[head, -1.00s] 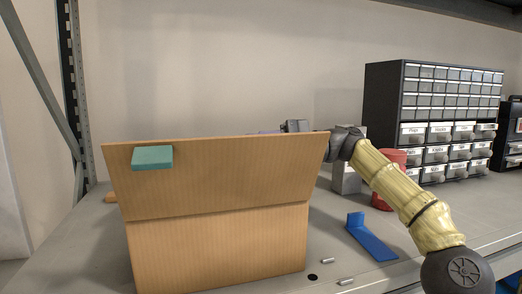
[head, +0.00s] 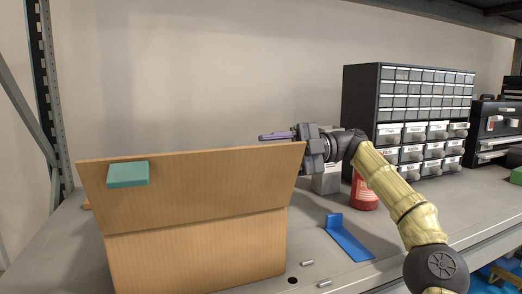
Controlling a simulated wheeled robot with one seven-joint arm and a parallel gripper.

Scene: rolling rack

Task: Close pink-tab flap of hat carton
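The cardboard hat carton (head: 195,250) stands on the grey shelf. Its near flap (head: 205,180) is up, leaning outward toward me, with a teal tab (head: 128,174) at its upper left. No pink tab shows; the carton's inside and far flaps are hidden behind the near flap. My gripper (head: 268,137) is at the carton's right end, a little above the flap's top edge, with its purple fingers pointing left. I see the fingers edge-on, so I cannot tell whether they are open or shut.
A blue bracket (head: 348,240) and small metal pins (head: 307,263) lie right of the carton. A red can (head: 364,192) and a grey block (head: 327,180) stand behind them. A black drawer cabinet (head: 360,110) is at the back right. Space above the carton is clear.

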